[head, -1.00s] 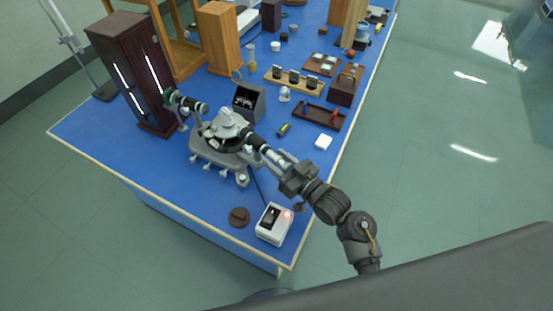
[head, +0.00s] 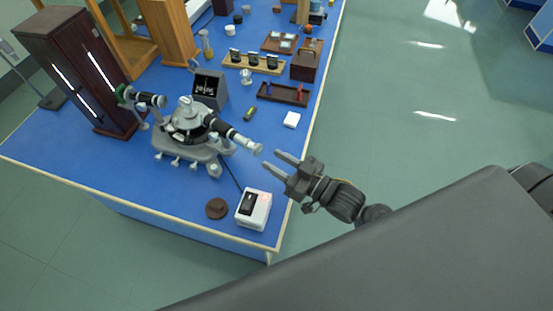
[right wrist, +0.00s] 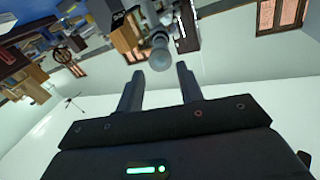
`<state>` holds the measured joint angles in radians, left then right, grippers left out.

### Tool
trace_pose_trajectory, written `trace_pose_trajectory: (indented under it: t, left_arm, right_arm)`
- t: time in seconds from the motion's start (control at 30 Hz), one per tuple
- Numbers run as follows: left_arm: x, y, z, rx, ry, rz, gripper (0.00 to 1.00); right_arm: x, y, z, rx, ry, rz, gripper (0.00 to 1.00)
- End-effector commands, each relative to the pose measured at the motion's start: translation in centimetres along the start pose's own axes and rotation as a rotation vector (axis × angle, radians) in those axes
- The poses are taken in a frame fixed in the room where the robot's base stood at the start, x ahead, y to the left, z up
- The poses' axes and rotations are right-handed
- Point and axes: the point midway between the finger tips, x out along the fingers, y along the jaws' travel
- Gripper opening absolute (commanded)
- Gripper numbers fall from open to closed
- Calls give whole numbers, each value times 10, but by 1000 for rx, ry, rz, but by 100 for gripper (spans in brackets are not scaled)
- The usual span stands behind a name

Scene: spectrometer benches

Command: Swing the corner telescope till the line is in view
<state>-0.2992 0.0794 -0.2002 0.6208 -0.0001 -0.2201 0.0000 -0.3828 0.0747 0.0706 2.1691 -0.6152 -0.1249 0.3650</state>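The spectrometer (head: 190,128) stands on the blue bench, with a round grey table on top and a grey base with several feet. Its telescope (head: 236,137) is a black and silver tube pointing to the lower right. A collimator tube (head: 150,99) points left toward the dark lamp cabinet with bright slits (head: 80,70). My right gripper (head: 277,162) is open and empty, just off the telescope's eyepiece end. In the right wrist view the eyepiece end (right wrist: 160,54) shows just beyond the open fingers (right wrist: 158,88). My left gripper is not in view.
A dark screen (head: 209,89) stands behind the spectrometer.

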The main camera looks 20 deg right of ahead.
Motion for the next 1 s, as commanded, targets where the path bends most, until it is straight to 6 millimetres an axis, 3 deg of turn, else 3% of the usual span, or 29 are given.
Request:
trace_pose_trajectory:
  t: [0.03, 0.27, 0.37, 0.5, 0.7, 0.83, 1.0]
  left_arm:
    - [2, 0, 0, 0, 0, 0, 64]
    - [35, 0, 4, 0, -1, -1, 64]
    - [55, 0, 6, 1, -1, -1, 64]
    - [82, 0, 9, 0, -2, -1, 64]
    - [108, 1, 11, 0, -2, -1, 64]
    - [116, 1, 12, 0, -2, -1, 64]
    - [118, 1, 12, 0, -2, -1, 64]
  right_arm:
    - [1, 1, 2, 9, 5, -11, 30]
    - [19, 14, 18, 280, 39, -236, 0]
    - [23, 30, 25, 495, -8, -392, 0]
    - [17, 67, 31, 832, -176, -563, 0]
    - [-4, 125, 18, 1234, -450, -633, 0]
    - [-15, 149, 7, 1394, -560, -622, 0]
    - [-22, 159, -1, 1477, -615, -611, 0]
